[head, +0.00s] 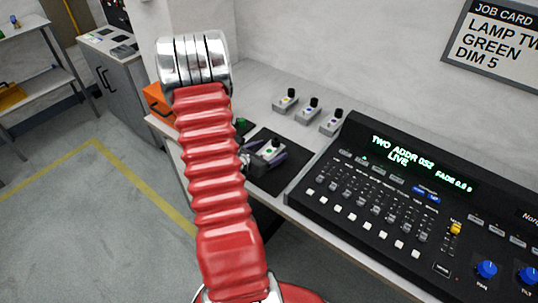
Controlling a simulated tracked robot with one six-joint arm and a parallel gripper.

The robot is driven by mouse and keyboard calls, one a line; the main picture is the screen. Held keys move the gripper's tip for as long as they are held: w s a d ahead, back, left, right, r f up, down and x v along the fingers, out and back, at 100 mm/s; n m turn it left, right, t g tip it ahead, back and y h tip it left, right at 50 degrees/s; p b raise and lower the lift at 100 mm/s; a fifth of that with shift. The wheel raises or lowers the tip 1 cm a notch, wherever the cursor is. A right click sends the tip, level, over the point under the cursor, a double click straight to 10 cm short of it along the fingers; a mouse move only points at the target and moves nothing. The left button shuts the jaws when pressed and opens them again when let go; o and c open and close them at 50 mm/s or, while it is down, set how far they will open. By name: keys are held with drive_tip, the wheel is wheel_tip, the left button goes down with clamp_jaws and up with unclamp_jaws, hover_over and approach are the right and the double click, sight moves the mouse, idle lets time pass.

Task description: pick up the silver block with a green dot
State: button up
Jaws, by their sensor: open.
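The silver block with a green dot (270,150) is on or just above the black mat (292,172), partly hidden by my gripper. My gripper (266,156) is open, with its dark purple-grey fingers around or beside the block. Whether the fingers touch the block cannot be told. My red arm hides the mat's left part and much of the wrist.
Three similar silver blocks with black knobs, a yellow-dotted one (288,101), a blue-dotted one (309,112) and a third (331,124), stand behind the mat. A lighting console (400,200) fills the right. An orange box (159,104) is at the bench's left end.

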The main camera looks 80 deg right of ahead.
drive_tip(key=shift+c, duration=0.2)
drive_tip(key=c, duration=1.5)
